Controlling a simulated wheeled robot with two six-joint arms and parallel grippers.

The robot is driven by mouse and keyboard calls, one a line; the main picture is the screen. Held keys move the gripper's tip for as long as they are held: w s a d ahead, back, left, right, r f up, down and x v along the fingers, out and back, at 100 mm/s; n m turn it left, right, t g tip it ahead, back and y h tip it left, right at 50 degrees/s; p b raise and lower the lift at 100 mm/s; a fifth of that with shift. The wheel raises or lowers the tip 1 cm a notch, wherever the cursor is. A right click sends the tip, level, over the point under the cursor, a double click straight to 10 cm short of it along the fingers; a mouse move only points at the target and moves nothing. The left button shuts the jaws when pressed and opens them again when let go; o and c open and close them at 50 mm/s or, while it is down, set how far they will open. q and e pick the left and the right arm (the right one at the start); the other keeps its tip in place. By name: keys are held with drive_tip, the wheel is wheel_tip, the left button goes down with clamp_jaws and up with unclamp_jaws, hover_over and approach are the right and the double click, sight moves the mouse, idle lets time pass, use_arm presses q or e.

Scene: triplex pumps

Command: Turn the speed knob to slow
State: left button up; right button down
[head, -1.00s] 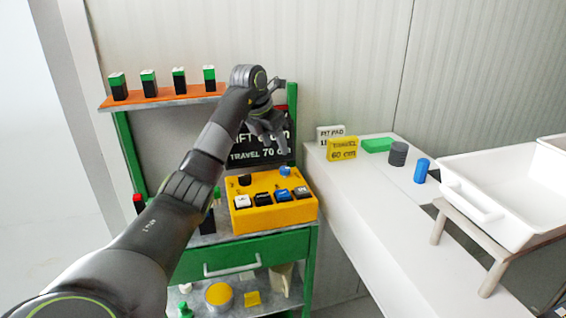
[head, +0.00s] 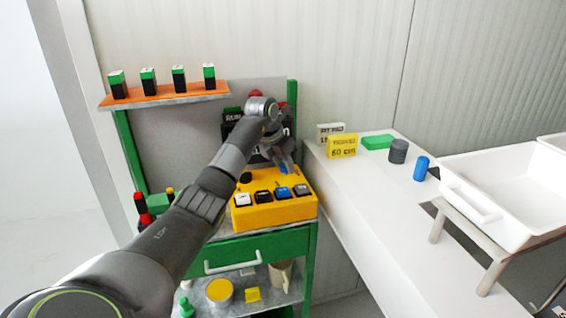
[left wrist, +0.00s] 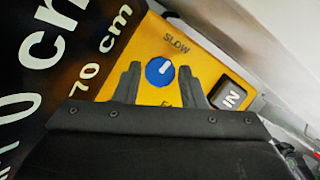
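The yellow control box (head: 275,212) stands on the green cart, with a row of push buttons on its top. In the left wrist view its blue speed knob (left wrist: 154,77) has a white mark; the word SLOW shows above it, and a partly hidden label starting with "FA" lies below. My left gripper (left wrist: 159,69) is open, with one finger on each side of the knob. I see small gaps between fingers and knob and cannot tell whether they touch. In the head view my left gripper (head: 285,160) is over the box's back right and largely hides the knob.
A dark sign with white text stands behind the box, close to my left arm. An orange shelf (head: 165,97) with several green-black blocks is at the upper left. A white counter (head: 350,200) with a yellow card (head: 342,146) and white bin (head: 500,195) is right.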

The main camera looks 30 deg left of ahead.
use_arm(q)
drive_tip(key=c, duration=0.6)
drive_tip(key=shift+n+p, duration=0.35)
drive_tip(key=shift+n, duration=0.35)
use_arm(e)
drive_tip(key=shift+s+d+r, duration=0.15)
drive_tip(key=shift+d+r, duration=0.25)
use_arm(q)
drive_tip(key=o, duration=1)
drive_tip(key=v, duration=0.5)
drive_tip(key=p+v, duration=0.1)
drive_tip(key=v, duration=0.5)
drive_tip(key=p+v, duration=0.1)
drive_tip(key=v, duration=0.5)
drive_tip(key=shift+s+d+r, duration=0.1)
drive_tip(key=shift+d+r, duration=0.1)
drive_tip(key=shift+d, duration=0.2)
use_arm(e)
wheel_tip(320, 180, up, 2)
drive_tip(key=shift+a+r, duration=0.1)
drive_tip(key=shift+a, duration=0.05)
